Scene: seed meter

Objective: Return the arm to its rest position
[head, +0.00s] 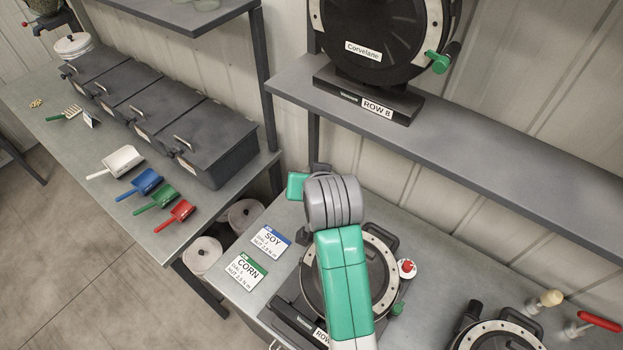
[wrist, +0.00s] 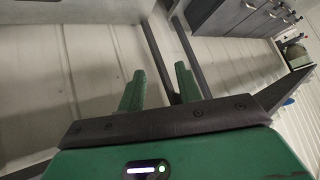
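My arm rises from the bottom edge of the head view, its green and grey links in front of a seed meter (head: 382,250) on the bench. My gripper shows in the wrist view (wrist: 160,90), its two green fingers apart with nothing between them. Beyond the fingers are the pale ribbed wall and a dark post. In the head view the fingers cannot be made out behind my arm. The arm hides much of this meter and part of its ROW label.
Another meter (head: 375,45) labelled ROW 8 stands on the shelf (head: 470,143) above the bench. SOY (head: 270,243) and CORN (head: 246,270) cards lie left of my arm. Several dark lidded bins (head: 208,140) and coloured scoops (head: 157,200) are on the left bench. A third meter (head: 498,335) is lower right.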

